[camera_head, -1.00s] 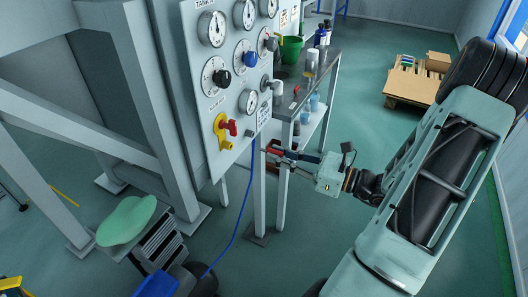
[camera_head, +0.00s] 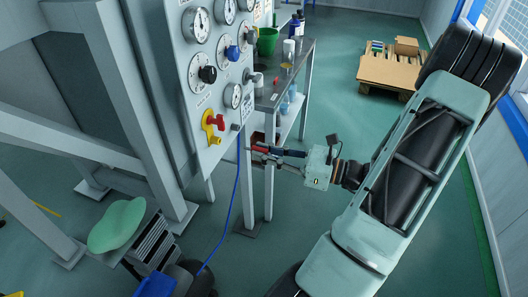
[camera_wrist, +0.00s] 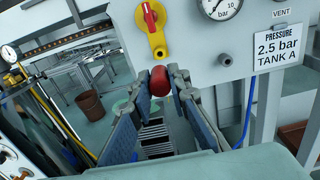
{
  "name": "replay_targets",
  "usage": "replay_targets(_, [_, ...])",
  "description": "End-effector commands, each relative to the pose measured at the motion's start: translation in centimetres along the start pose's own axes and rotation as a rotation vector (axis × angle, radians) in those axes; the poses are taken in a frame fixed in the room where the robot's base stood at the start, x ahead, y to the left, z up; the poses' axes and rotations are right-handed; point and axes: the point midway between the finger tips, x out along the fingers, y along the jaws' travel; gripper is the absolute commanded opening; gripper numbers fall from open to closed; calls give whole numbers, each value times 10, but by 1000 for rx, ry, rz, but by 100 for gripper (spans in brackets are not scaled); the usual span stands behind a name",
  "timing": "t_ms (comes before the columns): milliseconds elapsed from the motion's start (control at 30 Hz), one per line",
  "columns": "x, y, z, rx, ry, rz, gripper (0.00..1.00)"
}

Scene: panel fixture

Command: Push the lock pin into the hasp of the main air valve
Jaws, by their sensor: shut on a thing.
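The main air valve (camera_head: 212,125) is on the lower part of the grey panel, with a red handle on a yellow body; it also shows at the top of the wrist view (camera_wrist: 153,28). A yellow tab (camera_wrist: 160,53), perhaps the hasp, is at the lower end of that body. My gripper (camera_head: 256,149) is to the right of the valve in the head view. In the wrist view my gripper (camera_wrist: 161,84) is shut on a rounded red piece, likely the lock pin (camera_wrist: 160,80), just below the yellow tab. The pin's shaft is hidden, and I cannot tell whether it touches the hasp.
Gauges and knobs (camera_head: 208,74) fill the panel above the valve. A blue hose (camera_head: 226,225) hangs below the panel. A workbench (camera_head: 285,86) with bottles and a green pot stands behind it. A green-topped stool (camera_head: 116,225) is at lower left.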

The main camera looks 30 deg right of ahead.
Motion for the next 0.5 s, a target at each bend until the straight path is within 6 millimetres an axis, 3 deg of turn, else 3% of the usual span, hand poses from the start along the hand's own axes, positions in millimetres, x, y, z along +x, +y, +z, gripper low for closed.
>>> replay_targets(167, [6, 0, 1, 0, -1, 2, 0])
replay_targets(500, [39, 0, 1, 0, -1, 2, 0])
